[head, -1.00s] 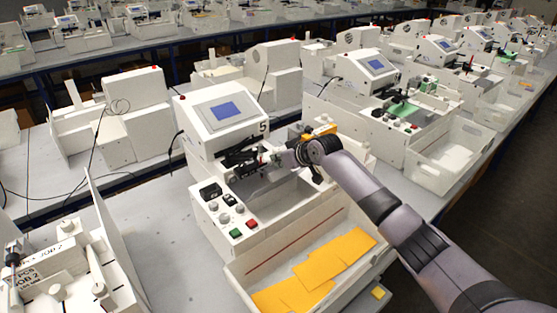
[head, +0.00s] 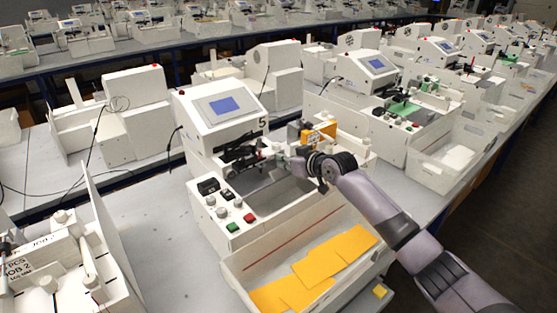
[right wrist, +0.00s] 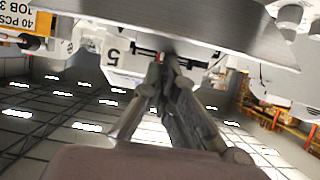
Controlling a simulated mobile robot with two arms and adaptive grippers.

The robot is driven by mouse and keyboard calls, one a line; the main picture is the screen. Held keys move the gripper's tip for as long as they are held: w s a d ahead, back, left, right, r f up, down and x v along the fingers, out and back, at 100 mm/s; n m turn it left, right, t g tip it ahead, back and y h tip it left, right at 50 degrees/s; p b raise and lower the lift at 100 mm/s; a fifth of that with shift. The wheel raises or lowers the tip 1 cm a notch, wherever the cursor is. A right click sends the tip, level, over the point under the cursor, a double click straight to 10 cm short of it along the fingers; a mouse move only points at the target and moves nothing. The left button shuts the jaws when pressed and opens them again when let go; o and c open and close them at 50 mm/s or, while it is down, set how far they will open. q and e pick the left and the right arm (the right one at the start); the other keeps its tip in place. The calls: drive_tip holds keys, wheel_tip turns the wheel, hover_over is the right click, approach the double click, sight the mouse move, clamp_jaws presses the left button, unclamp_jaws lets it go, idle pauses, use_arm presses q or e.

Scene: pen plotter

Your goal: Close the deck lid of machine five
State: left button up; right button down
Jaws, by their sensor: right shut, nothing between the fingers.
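Machine five (head: 218,118), a white unit with a blue screen and a "5" on its side, stands mid-picture in the head view. Its grey deck (head: 282,193) lies below the pen carriage (head: 245,155); I cannot clearly tell the lid from the deck. My right gripper (head: 297,160) is above the deck's far right side, shut and empty. In the right wrist view its closed fingers (right wrist: 165,58) point toward the machine, close to a broad grey metal slab (right wrist: 190,22); contact is unclear. My left gripper is out of view.
A white tray (head: 240,262) with several orange sheets (head: 335,255) is at the machine's front. Red and green buttons (head: 240,222) sit left of the deck. An orange-labelled box (head: 318,132) stands behind my gripper. Other machines line the tables.

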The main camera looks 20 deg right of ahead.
drive_tip(key=s+f+t+b, duration=0.1)
drive_tip(key=f+t+b, duration=0.1)
drive_tip(key=b, duration=0.2)
drive_tip(key=s+d+f+t+y+b, duration=0.1)
drive_tip(key=s+t+b, duration=0.1)
drive_tip(key=b, duration=0.3)
drive_tip(key=s+d+f+t+y+b, duration=0.1)
drive_tip(key=s+f+b, duration=0.1)
drive_tip(key=b, duration=0.3)
drive_tip(key=shift+s+f+t, duration=0.2)
drive_tip(key=shift+f+t, duration=0.15)
drive_tip(key=shift+t, duration=0.05)
drive_tip(key=shift+s+b, duration=0.2)
drive_tip(key=shift+b, duration=0.4)
drive_tip(key=shift+s+d+f+b, duration=0.15)
drive_tip(key=shift+s+f+b, duration=0.1)
drive_tip(key=shift+f+b, duration=0.15)
drive_tip(key=shift+s+d+f+b, duration=0.1)
drive_tip(key=shift+s+f+b, duration=0.15)
drive_tip(key=shift+f, duration=0.25)
drive_tip(key=shift+f, duration=0.15)
